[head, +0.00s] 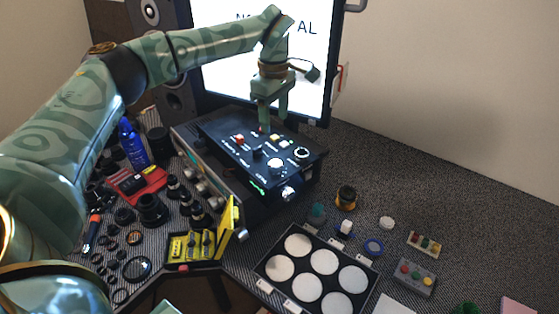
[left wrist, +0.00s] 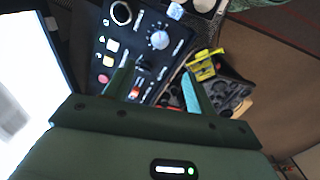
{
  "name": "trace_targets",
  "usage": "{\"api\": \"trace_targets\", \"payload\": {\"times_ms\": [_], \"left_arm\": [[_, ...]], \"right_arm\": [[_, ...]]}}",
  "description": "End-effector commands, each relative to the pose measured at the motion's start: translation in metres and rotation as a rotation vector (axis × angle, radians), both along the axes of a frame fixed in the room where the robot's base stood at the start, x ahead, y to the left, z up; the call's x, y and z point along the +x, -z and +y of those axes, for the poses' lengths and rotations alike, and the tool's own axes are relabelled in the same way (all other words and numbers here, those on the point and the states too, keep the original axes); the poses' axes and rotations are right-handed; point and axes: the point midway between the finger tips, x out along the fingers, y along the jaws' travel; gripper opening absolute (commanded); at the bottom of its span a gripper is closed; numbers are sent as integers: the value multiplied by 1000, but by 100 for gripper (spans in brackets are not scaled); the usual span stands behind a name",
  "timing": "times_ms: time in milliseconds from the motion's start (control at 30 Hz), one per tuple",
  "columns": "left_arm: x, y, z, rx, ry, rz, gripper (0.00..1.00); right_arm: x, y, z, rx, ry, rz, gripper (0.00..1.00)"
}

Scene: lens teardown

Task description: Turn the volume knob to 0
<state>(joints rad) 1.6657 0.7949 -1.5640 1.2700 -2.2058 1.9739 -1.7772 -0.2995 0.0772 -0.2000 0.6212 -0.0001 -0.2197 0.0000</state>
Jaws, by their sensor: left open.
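A black control box (head: 232,128) stands in front of the monitor, with buttons and knobs on its sloped top. A pale round dial with marks around it (head: 275,165) sits near its front edge; it also shows in the left wrist view (left wrist: 159,40). A small black knob (head: 257,153) is behind it. The panel lettering is too small to tell which is the volume knob. My left gripper (head: 266,126) is open and points down over the rear of the panel; in the left wrist view its fingers (left wrist: 158,88) are apart, with the pale dial beyond them. My right gripper is not in view.
A bright monitor (head: 220,75) stands close behind my left arm. A yellow case (head: 198,246), lens rings (head: 137,268) and a blue bottle (head: 132,146) crowd the left. A tray of white discs (head: 262,268) lies in front. The table's right rear is clear.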

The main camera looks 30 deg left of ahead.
Motion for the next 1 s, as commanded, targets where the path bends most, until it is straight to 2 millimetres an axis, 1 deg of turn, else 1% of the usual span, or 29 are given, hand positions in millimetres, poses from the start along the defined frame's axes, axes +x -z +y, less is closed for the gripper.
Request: {"api": "trace_targets", "payload": {"times_ms": [33,300,400,500,600,700,1000], "left_arm": [[-1,14,0,-1,1,6,56],[-1,85,-1,-3,1,6,56],[-1,107,-1,-3,1,5,56],[-1,125,-1,-4,1,4,56],[0,137,-1,-3,0,2,56],[0,144,-1,-3,0,1,56],[0,146,-2,-3,1,0,56]], "right_arm": [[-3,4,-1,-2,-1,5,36],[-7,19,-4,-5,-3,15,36],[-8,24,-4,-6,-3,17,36],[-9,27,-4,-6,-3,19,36],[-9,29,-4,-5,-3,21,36],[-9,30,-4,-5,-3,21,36],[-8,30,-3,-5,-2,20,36]]}}
